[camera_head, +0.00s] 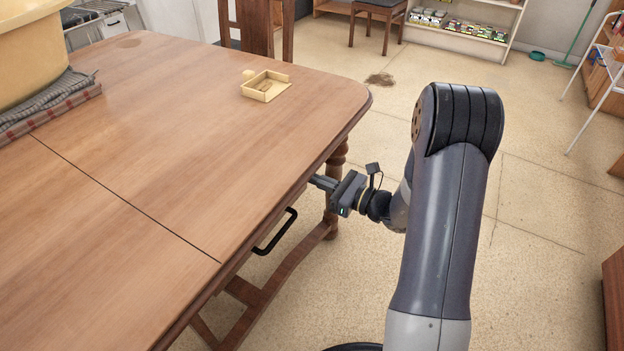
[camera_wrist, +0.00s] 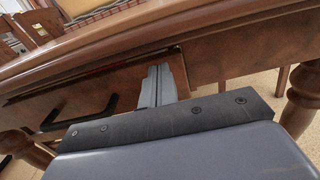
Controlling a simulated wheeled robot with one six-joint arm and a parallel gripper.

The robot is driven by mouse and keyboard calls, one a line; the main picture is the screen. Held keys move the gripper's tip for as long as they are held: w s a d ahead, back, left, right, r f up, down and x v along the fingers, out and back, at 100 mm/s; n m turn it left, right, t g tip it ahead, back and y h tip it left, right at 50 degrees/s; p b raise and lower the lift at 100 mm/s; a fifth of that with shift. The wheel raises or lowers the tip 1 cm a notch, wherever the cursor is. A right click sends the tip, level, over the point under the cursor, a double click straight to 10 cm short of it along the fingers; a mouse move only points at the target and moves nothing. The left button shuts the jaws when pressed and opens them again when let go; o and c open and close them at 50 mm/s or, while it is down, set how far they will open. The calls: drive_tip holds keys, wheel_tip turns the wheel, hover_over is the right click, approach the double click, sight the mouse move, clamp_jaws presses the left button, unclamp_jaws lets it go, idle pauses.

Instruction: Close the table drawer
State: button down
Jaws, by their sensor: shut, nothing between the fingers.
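The wooden table (camera_head: 190,150) fills the left of the head view. Its drawer is under the right edge, and its black bar handle (camera_head: 274,234) sticks out there. In the wrist view the drawer front (camera_wrist: 68,103) spans the left and middle, with the handle (camera_wrist: 80,118) on it. A dark gap runs above the drawer front, so it looks slightly out from the frame. My gripper (camera_head: 318,181) is shut and empty at the table's edge, beyond the handle. In the wrist view its fingers (camera_wrist: 155,80) are together at the drawer front's right end; I cannot tell if they touch it.
A small yellow tray (camera_head: 266,86) lies on the tabletop. A large yellow basin (camera_head: 28,50) sits on folded cloths at the left. A turned table leg (camera_head: 335,160) stands close to my gripper. The floor right of the table is mostly open.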

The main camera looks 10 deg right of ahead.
drive_tip(key=shift+x, duration=1.05)
drive_tip(key=shift+b+x, duration=0.3)
drive_tip(key=shift+x, duration=0.85)
drive_tip(key=shift+r, duration=0.1)
drive_tip(key=p+v, duration=0.1)
drive_tip(key=v, duration=1.3)
drive_tip(key=shift+s+d, duration=0.15)
